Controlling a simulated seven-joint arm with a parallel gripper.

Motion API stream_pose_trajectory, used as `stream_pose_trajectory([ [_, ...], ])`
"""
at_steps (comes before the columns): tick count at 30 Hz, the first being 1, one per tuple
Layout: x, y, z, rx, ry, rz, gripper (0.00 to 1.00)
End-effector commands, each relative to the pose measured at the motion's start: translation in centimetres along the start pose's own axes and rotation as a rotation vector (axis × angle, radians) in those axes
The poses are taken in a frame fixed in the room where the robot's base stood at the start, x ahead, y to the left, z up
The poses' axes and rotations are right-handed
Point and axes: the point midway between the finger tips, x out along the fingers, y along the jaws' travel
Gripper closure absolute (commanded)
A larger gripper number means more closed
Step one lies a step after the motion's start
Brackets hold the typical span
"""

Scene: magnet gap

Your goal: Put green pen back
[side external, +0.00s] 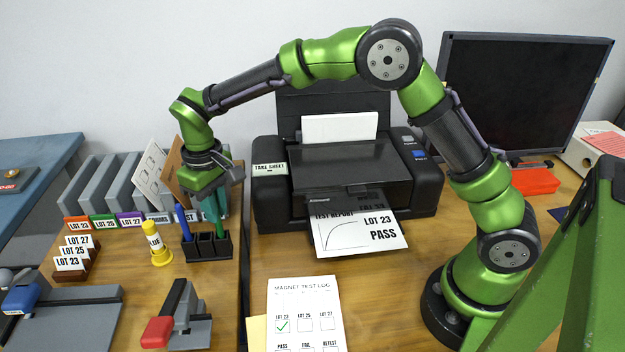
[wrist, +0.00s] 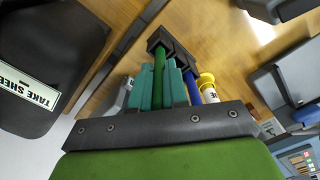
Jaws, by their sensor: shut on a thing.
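My gripper (side external: 213,208) is shut on the green pen, with its teal fingers pointing down over the black pen holder (side external: 208,247). In the wrist view the green pen (wrist: 159,72) lies between the two teal fingers (wrist: 160,88), and its far end meets the pen holder (wrist: 166,42). I cannot tell how deep the pen's end sits in a compartment. In the side view the fingers mostly hide the pen. A blue pen (side external: 183,222) stands in the holder's left compartment and also shows in the wrist view (wrist: 192,88).
A yellow and white glue bottle (side external: 157,244) stands just left of the holder. Grey file slots (side external: 110,185) with folders are behind it. A printer (side external: 345,170) stands to the right. A test log sheet (side external: 305,315) lies in front, and a stapler (side external: 175,315) stands at front left.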

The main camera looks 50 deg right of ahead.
Motion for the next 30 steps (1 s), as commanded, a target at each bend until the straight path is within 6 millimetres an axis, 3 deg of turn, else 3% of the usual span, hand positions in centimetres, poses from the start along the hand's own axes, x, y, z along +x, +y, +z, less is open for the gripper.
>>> stream_pose_trajectory([
  [5,2.3,0.0,0.0,0.000,-0.002,0.000,1.00],
  [17,2.8,0.0,0.0,-0.001,-0.001,0.000,1.00],
  [18,2.7,0.0,0.0,0.000,0.000,0.000,0.81],
  [22,2.7,0.0,0.0,0.000,0.000,0.000,0.61],
  [30,2.7,0.0,0.0,-0.001,0.000,0.000,0.60],
])
